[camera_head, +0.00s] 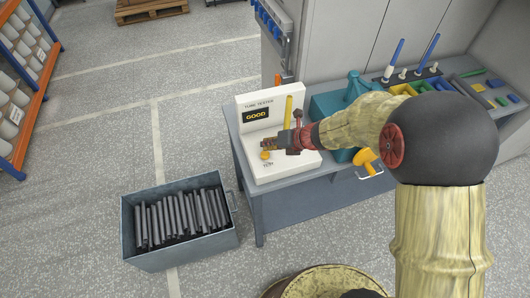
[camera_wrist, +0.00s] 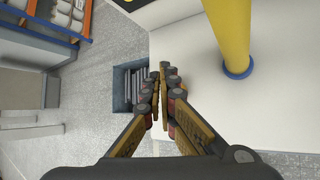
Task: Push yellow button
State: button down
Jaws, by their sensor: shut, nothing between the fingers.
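The white tube tester (camera_head: 258,174) stands on the left end of the grey bench, its display (camera_head: 256,115) reading "GOOD". The small round yellow button (camera_head: 265,155) is at the front left of the tester's base. My gripper (camera_head: 266,144) is shut and empty. In the head view its tips appear just above and behind the button; I cannot tell the exact gap. A yellow tube (camera_head: 288,111) stands upright on the tester, right of my fingers.
A grey bin (camera_head: 180,257) of dark tubes stands on the floor left of the bench (camera_head: 305,205). A teal case (camera_head: 325,106) and a yellow-handled tool (camera_head: 366,158) lie right of the tester, near my arm. Trays with blue tools (camera_head: 395,60) are at the back right.

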aim_at(266, 153)
jog(key=shift+r+p, duration=1.95)
jog(key=shift+r, duration=0.35)
jog(key=shift+a+n, duration=0.1)
jog(key=shift+n, duration=0.6)
jog(key=s+d+r+n+g+h, duration=0.1)
jog(key=s+r+n+g, duration=0.15)
jog(key=s+n, duration=0.7)
jog(key=s+d+r+n+g+h, duration=0.1)
jog(key=s+d+r+n+g, duration=0.15)
jog(key=s+n, duration=0.7)
jog(key=s+d+r+n+t+h, duration=0.2)
jog(key=s+d+r+n, duration=0.2)
jog(key=r, duration=0.5)
jog(key=s+d+r+n+t+h, duration=0.3)
jog(key=s+d+r+n, duration=0.2)
jog(key=d+r+n, duration=0.3)
jog(key=shift+s+d+r+n, duration=0.2)
jog(key=shift+r+n, duration=0.3)
jog(key=shift+n, duration=0.6)
